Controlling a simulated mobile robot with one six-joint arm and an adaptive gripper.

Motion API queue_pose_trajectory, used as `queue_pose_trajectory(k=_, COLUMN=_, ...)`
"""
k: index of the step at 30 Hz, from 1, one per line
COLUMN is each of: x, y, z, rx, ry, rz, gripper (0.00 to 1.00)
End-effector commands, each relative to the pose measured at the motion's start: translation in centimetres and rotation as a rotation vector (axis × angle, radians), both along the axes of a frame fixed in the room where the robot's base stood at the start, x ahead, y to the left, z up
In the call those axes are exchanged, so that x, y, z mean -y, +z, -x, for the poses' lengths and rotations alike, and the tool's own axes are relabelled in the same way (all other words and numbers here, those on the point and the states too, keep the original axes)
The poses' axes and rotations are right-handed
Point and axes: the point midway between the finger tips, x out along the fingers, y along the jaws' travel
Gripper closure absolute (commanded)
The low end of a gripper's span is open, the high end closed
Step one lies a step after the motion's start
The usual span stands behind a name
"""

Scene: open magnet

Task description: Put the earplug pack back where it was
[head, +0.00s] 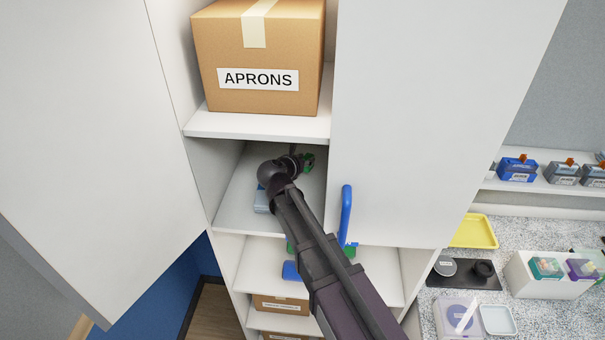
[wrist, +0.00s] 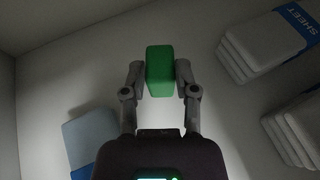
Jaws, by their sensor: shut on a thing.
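A small green pack, apparently the earplug pack (wrist: 159,70), is clamped between the two fingers of my gripper (wrist: 160,82) in the wrist view. The wrist view shows pale shelf surface around the pack. I cannot tell whether the pack touches the shelf.
Folded sheet stacks (wrist: 262,48) (wrist: 295,130) lie at right in the wrist view, and a pale blue pack (wrist: 92,142) at lower left. The aprons box (head: 258,55) sits above. Cabinet doors (head: 85,130) (head: 430,110) flank the opening; the right one has a blue handle (head: 346,215).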

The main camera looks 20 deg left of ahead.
Motion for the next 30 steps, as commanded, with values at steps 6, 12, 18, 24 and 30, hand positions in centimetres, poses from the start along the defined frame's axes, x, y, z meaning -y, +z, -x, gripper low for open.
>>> queue_pose_trajectory(k=6, x=0.0, y=-0.4, z=0.0, rx=0.0, ry=-0.001, rz=0.0, gripper=0.86)
queue_pose_trajectory(k=12, x=0.1, y=-0.4, z=0.0, rx=0.0, ry=-0.001, rz=0.0, gripper=0.86)
queue_pose_trajectory(k=18, x=0.1, y=-1.0, z=0.0, rx=0.0, ry=-0.001, rz=0.0, gripper=0.86)
queue_pose_trajectory(k=24, x=0.1, y=-2.6, z=-0.1, rx=0.0, ry=-0.002, rz=0.0, gripper=0.86)
queue_pose_trajectory(k=30, x=0.1, y=-4.0, z=-0.1, rx=0.0, ry=-0.002, rz=0.0, gripper=0.86)
